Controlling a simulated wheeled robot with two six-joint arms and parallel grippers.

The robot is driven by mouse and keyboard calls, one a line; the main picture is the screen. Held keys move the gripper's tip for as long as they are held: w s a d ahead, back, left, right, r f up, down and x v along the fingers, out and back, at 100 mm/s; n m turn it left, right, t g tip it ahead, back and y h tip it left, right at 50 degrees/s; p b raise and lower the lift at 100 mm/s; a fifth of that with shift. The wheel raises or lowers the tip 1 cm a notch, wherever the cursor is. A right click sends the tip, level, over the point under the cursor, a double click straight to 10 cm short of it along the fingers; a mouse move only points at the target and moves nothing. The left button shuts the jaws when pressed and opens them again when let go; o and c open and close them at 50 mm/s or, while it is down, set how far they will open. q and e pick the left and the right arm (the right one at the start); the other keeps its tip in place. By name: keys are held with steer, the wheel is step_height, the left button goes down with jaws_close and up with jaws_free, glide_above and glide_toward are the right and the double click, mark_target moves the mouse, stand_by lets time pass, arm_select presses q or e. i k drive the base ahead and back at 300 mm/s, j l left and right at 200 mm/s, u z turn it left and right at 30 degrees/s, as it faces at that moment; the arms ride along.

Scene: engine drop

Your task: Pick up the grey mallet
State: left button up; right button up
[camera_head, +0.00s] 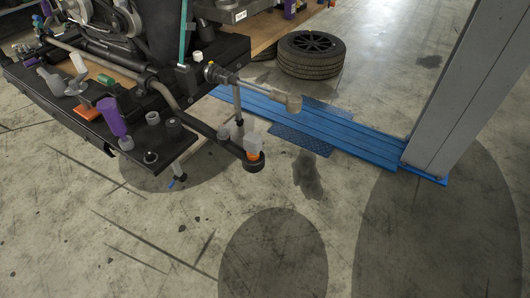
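Two things could be the grey mallet, and I cannot tell for sure which it is. One is a small grey tool (50,80) with a thick end, lying on the left part of the black tray (85,128). The other is a rod-like piece with a pale grey-beige cylindrical head (292,103), which sticks out to the right from the stand's corner over the floor. Neither of my grippers shows in the head view.
The tray also carries a purple cylinder (112,117), an orange block (82,115), and several small parts. A black engine (175,30) stands behind. A tyre (310,56), blue lift plates (330,128) and a grey post (470,85) are right. The front floor is clear.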

mark_target(55, 83)
steer(key=u, duration=1.25)
steer(key=i+j, duration=0.2)
steer(key=z, duration=0.05)
